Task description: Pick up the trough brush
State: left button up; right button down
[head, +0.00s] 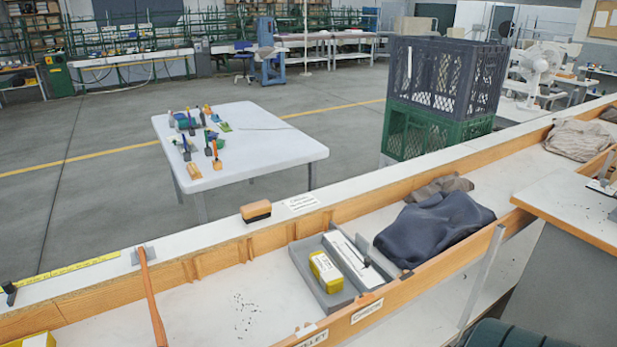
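A brush (256,211) with a tan wooden back and dark bristles underneath sits on the white ledge along the far side of the trough. I take it to be the trough brush. It lies bristles down, and nothing covers it. The long trough (205,304) has wooden sides and a white floor with small dark specks scattered on it. Neither of my grippers is in view.
A long-handled hammer (151,297) leans across the trough's far wall, left of the brush. A white label (301,202) lies right of the brush. A grey tray (304,260) holds a yellow box (326,271). Dark cloth (434,230) lies farther right. A yellow ruler (66,268) lies left.

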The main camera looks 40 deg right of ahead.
aim_at(260, 210)
jog(key=z, duration=1.6)
